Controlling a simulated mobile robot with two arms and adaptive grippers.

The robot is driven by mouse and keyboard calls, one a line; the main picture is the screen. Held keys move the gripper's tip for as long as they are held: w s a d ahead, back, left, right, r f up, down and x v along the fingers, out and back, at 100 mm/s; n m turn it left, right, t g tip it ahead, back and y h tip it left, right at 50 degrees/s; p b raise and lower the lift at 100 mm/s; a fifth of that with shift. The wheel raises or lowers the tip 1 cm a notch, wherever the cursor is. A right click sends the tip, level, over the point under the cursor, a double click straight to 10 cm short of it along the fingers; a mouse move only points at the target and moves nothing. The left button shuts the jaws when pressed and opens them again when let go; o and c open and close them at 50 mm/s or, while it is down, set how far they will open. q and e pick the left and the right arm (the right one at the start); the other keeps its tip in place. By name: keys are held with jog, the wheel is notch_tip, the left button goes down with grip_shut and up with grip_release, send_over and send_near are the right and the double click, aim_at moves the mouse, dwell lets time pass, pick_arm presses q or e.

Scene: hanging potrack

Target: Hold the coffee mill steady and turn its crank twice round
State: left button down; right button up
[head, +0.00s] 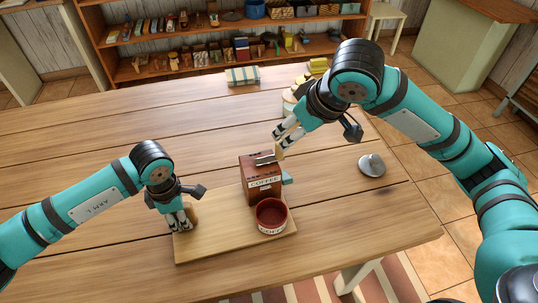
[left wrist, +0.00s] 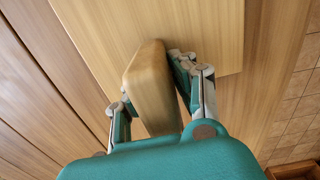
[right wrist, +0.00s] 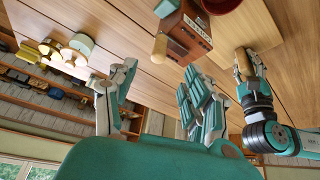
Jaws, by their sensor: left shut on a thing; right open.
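The coffee mill (head: 262,179), a reddish-brown box labelled COFFEE, stands on a light wooden board (head: 215,244); it also shows in the right wrist view (right wrist: 192,30). Its metal crank (head: 265,160) lies across the top and ends in a pale wooden knob (right wrist: 160,47). My left gripper (head: 182,219) is shut on a wooden handle (left wrist: 153,85) at the left end of the board, apart from the mill. My right gripper (head: 284,138) is open, close to the knob; in its wrist view the fingers are spread and nothing sits between them.
A dark red cup (head: 271,216) stands on the board in front of the mill. A round grey metal lid (head: 371,165) lies on the table to the right. A striped box (head: 242,76) and pale jars (right wrist: 75,45) stand at the back. The table's left part is clear.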

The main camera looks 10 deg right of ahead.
jog(key=x, duration=0.8)
jog(key=shift+w+f, duration=0.1)
jog(key=shift+f, duration=0.1)
jog(key=shift+a, duration=0.1)
jog(key=c, duration=0.9)
jog(key=shift+w+d+r+n+y, duration=0.15)
jog(key=shift+w+n+y, duration=0.25)
jog(key=shift+n, duration=0.5)
jog(key=shift+c, duration=0.2)
jog(key=w+n+g, duration=0.1)
jog(key=n, duration=0.2)
jog(key=w+a+n+g+y, duration=0.1)
jog(key=n, duration=0.2)
jog(key=w+a+n+g+y, duration=0.1)
jog(key=n+g, duration=0.1)
jog(key=shift+w+a+n, duration=0.1)
jog(key=shift+w+n, duration=0.25)
jog(key=shift+n, duration=0.05)
jog(key=n, duration=0.1)
jog(key=a+n+g, duration=0.1)
jog(key=n, duration=0.1)
jog(key=shift+w+g+y, duration=0.25)
jog(key=shift+g+y, duration=0.05)
